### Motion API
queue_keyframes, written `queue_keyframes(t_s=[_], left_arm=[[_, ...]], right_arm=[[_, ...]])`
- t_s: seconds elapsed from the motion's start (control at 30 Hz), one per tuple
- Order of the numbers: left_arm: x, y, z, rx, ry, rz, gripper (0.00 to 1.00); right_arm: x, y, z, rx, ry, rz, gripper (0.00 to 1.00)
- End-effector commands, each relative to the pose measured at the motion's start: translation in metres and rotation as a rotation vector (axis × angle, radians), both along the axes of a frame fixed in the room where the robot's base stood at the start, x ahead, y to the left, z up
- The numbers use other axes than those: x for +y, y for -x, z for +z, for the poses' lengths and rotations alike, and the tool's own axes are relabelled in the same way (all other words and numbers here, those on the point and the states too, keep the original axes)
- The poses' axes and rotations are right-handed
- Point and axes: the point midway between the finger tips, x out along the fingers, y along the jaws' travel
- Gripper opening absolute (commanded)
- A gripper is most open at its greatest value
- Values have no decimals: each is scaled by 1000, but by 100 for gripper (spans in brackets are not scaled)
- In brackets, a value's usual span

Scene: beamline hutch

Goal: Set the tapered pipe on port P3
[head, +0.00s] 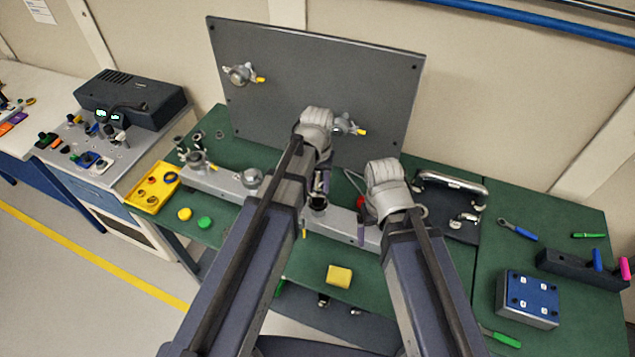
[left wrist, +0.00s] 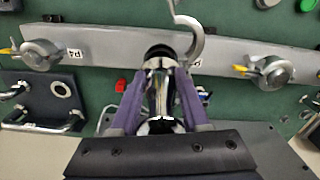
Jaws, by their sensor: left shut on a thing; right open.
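The tapered pipe (left wrist: 160,90) is shiny metal with wider ends. My left gripper (left wrist: 158,105) is shut on it between purple fingers. In the head view my left gripper (head: 321,185) is over the middle of the grey rail (head: 225,183), largely hidden by my arm. The pipe's far end overlaps the rail beside an open hooked clamp (left wrist: 190,38); I cannot tell if it touches the port. The label there is partly covered. To its left in the wrist view is port P4 (left wrist: 40,55), with a clamp. My right gripper (head: 364,230) is open by the rail's right end, partly hidden.
A tall grey panel (head: 310,80) with two clamps stands behind the rail. A dark tray (head: 455,222) with metal pipes lies to the right. A yellow block (head: 339,276) sits at the front, and a blue-topped box (head: 528,298) stands front right.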

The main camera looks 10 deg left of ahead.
Motion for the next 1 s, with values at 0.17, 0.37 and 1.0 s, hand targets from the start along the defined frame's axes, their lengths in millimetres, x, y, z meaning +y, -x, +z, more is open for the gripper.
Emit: queue_keyframes(t_s=[0.17,0.37,1.0], left_arm=[[0,0,-23,0,0,0,0],[0,0,-38,0,0,0,0],[0,0,-40,0,0,0,0]], right_arm=[[0,0,-23,-1,0,-2,91],[0,0,-38,-1,1,1,91],[0,0,-40,-1,1,2,91]])
